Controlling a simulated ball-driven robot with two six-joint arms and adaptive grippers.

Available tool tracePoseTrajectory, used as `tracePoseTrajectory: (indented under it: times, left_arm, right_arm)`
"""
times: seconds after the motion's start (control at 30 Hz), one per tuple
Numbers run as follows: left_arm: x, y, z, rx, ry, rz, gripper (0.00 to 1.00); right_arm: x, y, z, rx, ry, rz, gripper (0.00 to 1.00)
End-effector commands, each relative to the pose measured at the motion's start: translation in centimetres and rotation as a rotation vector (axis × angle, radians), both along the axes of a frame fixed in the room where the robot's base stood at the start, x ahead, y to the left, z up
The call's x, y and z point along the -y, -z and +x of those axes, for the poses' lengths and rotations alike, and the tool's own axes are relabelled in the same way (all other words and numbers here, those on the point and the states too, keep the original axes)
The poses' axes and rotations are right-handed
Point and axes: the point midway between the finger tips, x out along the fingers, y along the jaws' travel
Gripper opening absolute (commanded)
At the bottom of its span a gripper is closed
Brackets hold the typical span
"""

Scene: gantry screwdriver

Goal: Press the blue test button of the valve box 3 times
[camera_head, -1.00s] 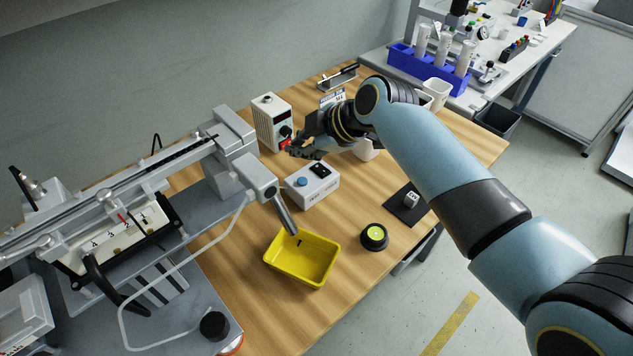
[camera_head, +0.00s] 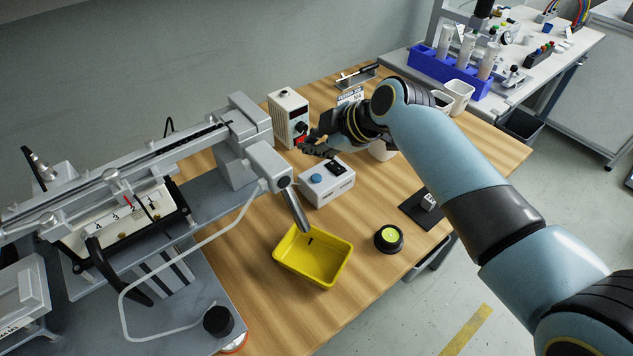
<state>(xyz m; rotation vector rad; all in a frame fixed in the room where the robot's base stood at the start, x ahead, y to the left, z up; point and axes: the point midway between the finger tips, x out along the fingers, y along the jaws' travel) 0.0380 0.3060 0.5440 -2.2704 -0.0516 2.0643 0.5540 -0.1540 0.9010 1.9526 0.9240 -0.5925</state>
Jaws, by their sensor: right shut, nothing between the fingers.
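The valve box is a small white box (camera_head: 330,190) on the wooden table, with a round blue button (camera_head: 316,178) and a black part on its top. My right gripper (camera_head: 308,147) reaches in from the right and is shut and empty. In the picture it shows just behind and above the valve box, apart from the blue button. Its dark fingers overlap the front of the tall white unit behind, so their exact height is hard to tell. My left gripper is not in view.
A tall white unit (camera_head: 281,107) stands behind the gripper. The grey gantry (camera_head: 180,140) is at the left, its tool tube (camera_head: 294,206) slanting down beside the valve box. In front are a yellow tray (camera_head: 337,275) and a black round piece with a green-yellow top (camera_head: 388,238).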

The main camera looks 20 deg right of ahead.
Motion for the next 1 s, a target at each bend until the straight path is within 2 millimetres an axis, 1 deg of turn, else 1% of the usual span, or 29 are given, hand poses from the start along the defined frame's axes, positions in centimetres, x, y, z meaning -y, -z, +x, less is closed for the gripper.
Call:
tracePoseTrajectory:
  times: [0.03,0.2,0.4,0.5,1.0]
  left_arm:
    - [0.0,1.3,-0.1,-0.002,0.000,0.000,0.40]
    - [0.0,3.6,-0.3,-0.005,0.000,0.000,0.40]
    - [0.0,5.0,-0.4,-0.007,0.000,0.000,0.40]
    - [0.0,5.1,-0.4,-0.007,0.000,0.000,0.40]
    - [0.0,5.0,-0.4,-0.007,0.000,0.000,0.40]
  right_arm:
    - [0.0,1.4,0.0,-0.001,0.000,-0.001,0.00]
    - [0.0,3.9,0.0,-0.001,0.000,-0.001,0.00]
    - [0.0,5.6,0.0,0.001,0.001,0.000,0.00]
    - [0.0,5.9,0.0,0.001,0.001,0.000,0.00]
    - [0.0,5.8,0.0,0.001,0.001,0.000,0.00]
